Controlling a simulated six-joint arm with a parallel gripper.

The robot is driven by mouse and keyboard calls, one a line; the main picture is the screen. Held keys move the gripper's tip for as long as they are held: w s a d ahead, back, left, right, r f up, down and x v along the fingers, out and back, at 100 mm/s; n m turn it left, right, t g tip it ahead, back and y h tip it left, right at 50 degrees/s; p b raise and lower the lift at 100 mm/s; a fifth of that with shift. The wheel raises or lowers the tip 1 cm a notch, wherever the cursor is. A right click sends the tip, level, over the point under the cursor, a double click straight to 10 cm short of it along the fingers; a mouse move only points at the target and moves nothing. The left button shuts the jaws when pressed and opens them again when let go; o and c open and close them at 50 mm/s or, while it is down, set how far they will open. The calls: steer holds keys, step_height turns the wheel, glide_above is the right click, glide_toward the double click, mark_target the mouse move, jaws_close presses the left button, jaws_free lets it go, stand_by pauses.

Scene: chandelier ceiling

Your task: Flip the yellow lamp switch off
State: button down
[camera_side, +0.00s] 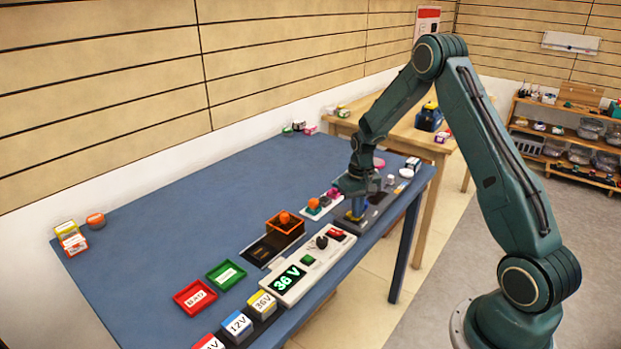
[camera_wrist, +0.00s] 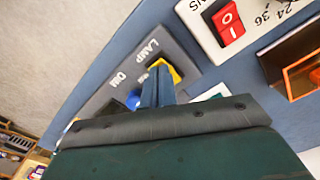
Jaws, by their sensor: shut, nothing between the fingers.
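The grey lamp panel (camera_wrist: 168,42), labelled LAMP, lies on the blue table; it also shows in the side view (camera_side: 375,212). A yellow switch (camera_wrist: 174,70) sits on it, partly hidden behind my fingers. A blue part (camera_wrist: 133,100) is on the panel just left of them. My gripper (camera_wrist: 158,86) is shut and empty, pointing down over the panel with its tips right beside the yellow switch in the picture. I cannot tell if they touch. In the side view my gripper (camera_side: 355,203) hides most of the switch. The switch's position is not readable.
A white power unit (camera_side: 310,262) reading 36 V, with a red rocker (camera_wrist: 228,22), stands near the panel. An orange-edged tray (camera_side: 285,225), green tray (camera_side: 226,274), red tray (camera_side: 195,297) and labelled voltage blocks (camera_side: 237,326) lie further left. The back left of the table is largely clear.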

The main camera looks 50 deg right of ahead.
steer(key=shift+r, duration=0.1)
step_height(320, 180, up, 7)
stand_by(1.2)
steer(key=s+a+r+n+t, duration=0.1)
steer(key=s+a+r, duration=0.3)
steer(key=a+r, duration=0.35)
steer(key=s+a+r+n+t, duration=0.2)
steer(key=s+a+r, duration=0.3)
steer(key=r, duration=0.4)
steer(key=s+a+r+n+t, duration=0.2)
steer(key=s+a, duration=0.8)
steer(key=s, duration=0.5)
steer(key=shift+r+n+t, duration=0.3)
steer(key=shift+r+n, duration=0.2)
steer(key=shift+r, duration=0.45)
steer(key=shift+w, duration=0.1)
